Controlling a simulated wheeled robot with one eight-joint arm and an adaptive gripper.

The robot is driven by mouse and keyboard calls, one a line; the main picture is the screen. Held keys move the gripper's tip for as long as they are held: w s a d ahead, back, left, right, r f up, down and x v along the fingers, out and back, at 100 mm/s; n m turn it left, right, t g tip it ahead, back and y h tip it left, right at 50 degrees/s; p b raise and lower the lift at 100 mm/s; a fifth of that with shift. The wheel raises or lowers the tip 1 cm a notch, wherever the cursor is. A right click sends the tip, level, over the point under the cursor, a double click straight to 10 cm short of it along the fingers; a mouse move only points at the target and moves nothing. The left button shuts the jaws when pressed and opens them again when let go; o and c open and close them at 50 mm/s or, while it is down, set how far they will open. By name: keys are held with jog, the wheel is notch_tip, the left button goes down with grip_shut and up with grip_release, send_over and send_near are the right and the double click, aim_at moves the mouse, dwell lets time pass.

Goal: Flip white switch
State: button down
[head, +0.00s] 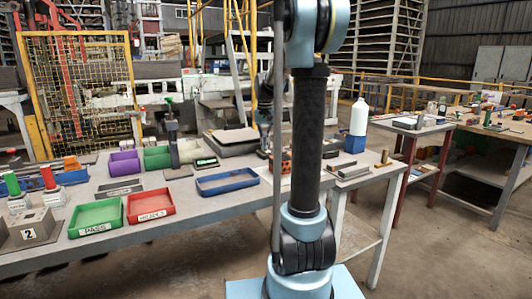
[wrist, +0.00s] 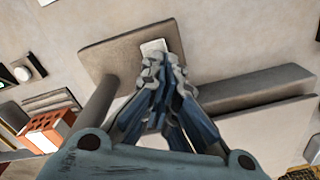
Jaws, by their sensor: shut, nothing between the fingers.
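A small white piece (wrist: 154,46), which looks like the white switch, sits on a brown-grey plate (wrist: 104,53) in the wrist view. My gripper (wrist: 164,66) is shut and empty, with its fingertips right at the near edge of the white piece. The fingers hide part of it, and I cannot tell whether they touch it or which way it is tilted. In the head view my arm covers the part of the bench around the gripper, and I cannot make out the switch there.
An orange hollow brick (wrist: 46,129) lies left of my gripper and a long grey bar (wrist: 255,88) lies right. On the bench are a blue tray (head: 228,182), a green tray (head: 96,218), a red tray (head: 150,205) and a white-and-blue bottle (head: 359,118).

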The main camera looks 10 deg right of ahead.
jog(key=shift+r, duration=3.5)
